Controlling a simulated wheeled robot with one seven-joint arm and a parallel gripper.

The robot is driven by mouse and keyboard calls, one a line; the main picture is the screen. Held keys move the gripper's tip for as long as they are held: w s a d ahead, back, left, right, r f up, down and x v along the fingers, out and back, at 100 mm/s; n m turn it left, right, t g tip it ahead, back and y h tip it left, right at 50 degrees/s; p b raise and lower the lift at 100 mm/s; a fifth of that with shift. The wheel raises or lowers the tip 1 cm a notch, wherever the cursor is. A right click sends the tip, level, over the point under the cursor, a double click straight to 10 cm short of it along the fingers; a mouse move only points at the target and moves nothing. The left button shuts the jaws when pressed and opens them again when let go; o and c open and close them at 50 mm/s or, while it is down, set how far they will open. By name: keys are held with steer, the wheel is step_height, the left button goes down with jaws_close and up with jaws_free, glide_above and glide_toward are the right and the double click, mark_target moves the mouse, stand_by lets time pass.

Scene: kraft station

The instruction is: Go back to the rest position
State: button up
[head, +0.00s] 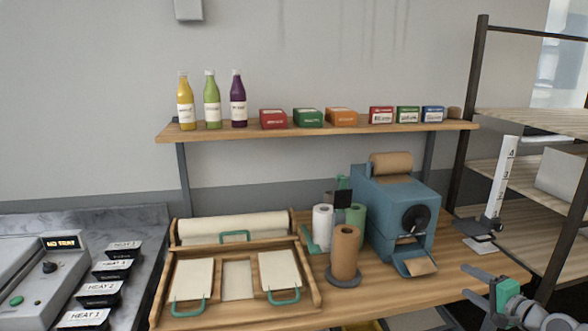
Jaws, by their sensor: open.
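My gripper (470,282) is at the lower right of the head view, in front of the right part of the wooden bench (455,258). Its two grey fingers point left, stand apart, and hold nothing between them. Only a short part of my arm behind it shows before the frame's edge. The nearest thing to it is the blue paper dispenser (392,205), up and to the left, and the two look apart.
A wooden tray (312,285) with green-handled lids lies left on the bench. Paper rolls (344,250) stand mid-bench. A shelf (330,133) above holds bottles and boxes. A dark-framed rack (467,110) and a white upright gauge (503,180) stand right.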

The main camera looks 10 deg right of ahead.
steer(key=s+a+f+n+g, duration=0.2)
steer(key=s+f+g, duration=0.2)
steer(key=s+f, duration=0.45)
steer(key=s+a+f+n+g, duration=0.1)
steer(key=s+a+f+g, duration=0.3)
steer(key=f, duration=0.8)
steer(key=s+a+n+g+y, duration=0.1)
steer(key=s+a+g, duration=0.35)
steer(key=s, duration=0.45)
steer(key=s+a+r+n+g+h, duration=0.1)
steer(key=s+a+r+n+g, duration=0.1)
steer(key=a+r, duration=0.3)
steer(key=s+a+r+n+g, duration=0.1)
steer(key=s+a+r+g, duration=0.1)
steer(key=a, duration=0.6)
steer(key=w+a+r+n+t, duration=0.1)
steer(key=w+a+r+n, duration=0.1)
steer(key=a, duration=0.4)
steer(key=w+a+r+n+t+h, duration=0.1)
steer(key=w+a+r+n+t, duration=0.1)
steer(key=a+r, duration=0.4)
steer(key=w+a+r+n+t, duration=0.2)
steer(key=w+a+r+n, duration=0.2)
steer(key=a, duration=0.2)
steer(key=shift+w+a+r+n+h, duration=0.15)
steer(key=shift+w+a+n+h, duration=0.05)
steer(key=shift+a+n+h, duration=0.15)
